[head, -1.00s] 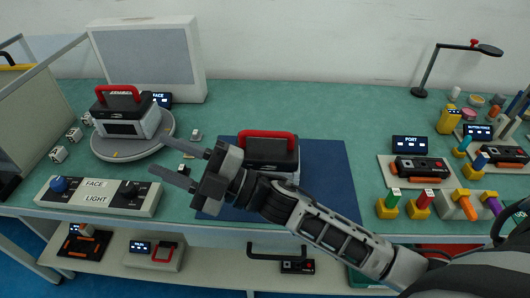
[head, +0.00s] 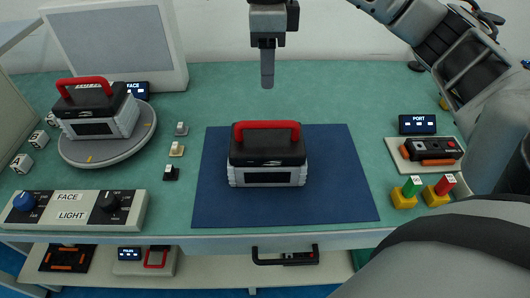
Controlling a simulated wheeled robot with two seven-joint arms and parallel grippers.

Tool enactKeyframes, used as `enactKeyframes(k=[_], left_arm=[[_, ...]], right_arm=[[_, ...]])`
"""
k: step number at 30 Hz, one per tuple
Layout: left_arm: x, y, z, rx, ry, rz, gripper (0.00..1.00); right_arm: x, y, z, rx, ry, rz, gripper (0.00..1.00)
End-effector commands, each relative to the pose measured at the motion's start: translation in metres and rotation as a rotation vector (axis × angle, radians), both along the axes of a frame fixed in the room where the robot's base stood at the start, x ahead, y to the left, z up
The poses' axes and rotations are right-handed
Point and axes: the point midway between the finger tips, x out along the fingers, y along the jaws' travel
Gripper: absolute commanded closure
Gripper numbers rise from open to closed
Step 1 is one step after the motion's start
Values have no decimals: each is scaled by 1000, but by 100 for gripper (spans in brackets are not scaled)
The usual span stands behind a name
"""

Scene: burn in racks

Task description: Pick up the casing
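Two look-alike casings with black tops, grey lower bodies and red handles are in the head view; I cannot tell which one the task means. One casing (head: 267,160) stands upright on the blue mat (head: 335,190) in the middle. The other casing (head: 97,110) stands on the round grey turntable (head: 140,137) at the left. My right gripper (head: 267,82) points down above the table, behind and apart from the casing on the mat. Its fingers line up edge-on, so their gap is hidden. No object shows in it. My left gripper is out of view.
A control panel (head: 73,222) with knobs marked FACE and LIGHT lies at the front left. Small blocks (head: 176,149) sit between turntable and mat. A device on a pad (head: 432,150) and colored plugs (head: 413,187) are at the right. A large grey panel (head: 120,45) stands at the back left.

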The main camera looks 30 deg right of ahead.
Motion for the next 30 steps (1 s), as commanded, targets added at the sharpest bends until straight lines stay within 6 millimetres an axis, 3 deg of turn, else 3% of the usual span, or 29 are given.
enactKeyframes(k=[1,3,9,17,25,30], left_arm=[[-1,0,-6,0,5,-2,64],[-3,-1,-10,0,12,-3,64],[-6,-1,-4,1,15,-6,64],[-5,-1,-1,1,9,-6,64],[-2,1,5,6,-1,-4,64],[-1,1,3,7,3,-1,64]], right_arm=[[-1,1,-17,3,8,4,62],[-1,2,-33,4,7,5,62],[-1,1,-66,4,4,3,62],[-1,1,-86,4,2,4,62],[-4,1,-124,6,3,3,62],[-4,2,-134,6,0,4,62]])
